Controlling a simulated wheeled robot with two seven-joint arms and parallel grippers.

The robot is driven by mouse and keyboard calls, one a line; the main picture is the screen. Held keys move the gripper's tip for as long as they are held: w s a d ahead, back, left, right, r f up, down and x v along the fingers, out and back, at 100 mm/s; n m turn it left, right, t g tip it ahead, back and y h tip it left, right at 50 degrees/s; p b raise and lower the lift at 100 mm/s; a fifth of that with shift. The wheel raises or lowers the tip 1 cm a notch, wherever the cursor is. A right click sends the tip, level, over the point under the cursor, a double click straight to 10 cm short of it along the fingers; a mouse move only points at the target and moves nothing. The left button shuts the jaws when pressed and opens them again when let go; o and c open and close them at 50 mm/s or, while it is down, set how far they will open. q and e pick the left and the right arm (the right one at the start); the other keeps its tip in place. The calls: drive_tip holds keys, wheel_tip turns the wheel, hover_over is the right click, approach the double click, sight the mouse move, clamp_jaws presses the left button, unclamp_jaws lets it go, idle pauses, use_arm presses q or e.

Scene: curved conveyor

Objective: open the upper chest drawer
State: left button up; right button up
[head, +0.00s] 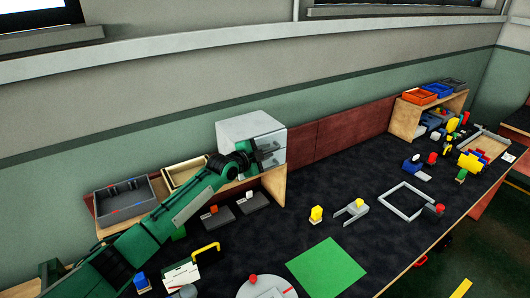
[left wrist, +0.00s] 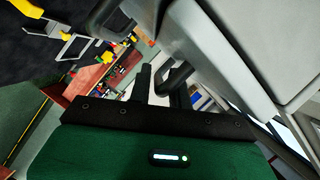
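The chest (head: 247,127) is a pale grey box with two stacked drawer fronts, standing on a wooden shelf at the back. Its upper drawer (head: 272,141) looks closed, and the lower drawer front (head: 275,159) is below it. My left gripper (head: 254,157) is right in front of the drawer fronts and hides part of them. In the left wrist view the two dark fingers (left wrist: 163,88) are apart. A dark curved handle (left wrist: 176,76) on the grey chest lies at the fingers; I cannot tell whether it touches them. My right gripper is not in view.
A grey bin (head: 125,199) and a tan bin (head: 184,172) stand on the shelf left of the chest. The dark table holds a green mat (head: 326,268), a grey square frame (head: 403,201) and several small blocks. Colored bins (head: 419,96) sit on the far right shelf.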

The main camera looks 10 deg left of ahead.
use_arm(q)
clamp_jaws()
drive_tip(key=shift+s+d, duration=0.15)
drive_tip(key=s+d+p, duration=0.6)
drive_tip(key=s+d, duration=0.2)
drive_tip(key=shift+s+d, duration=0.2)
drive_tip(key=shift+s, duration=0.05)
unclamp_jaws()
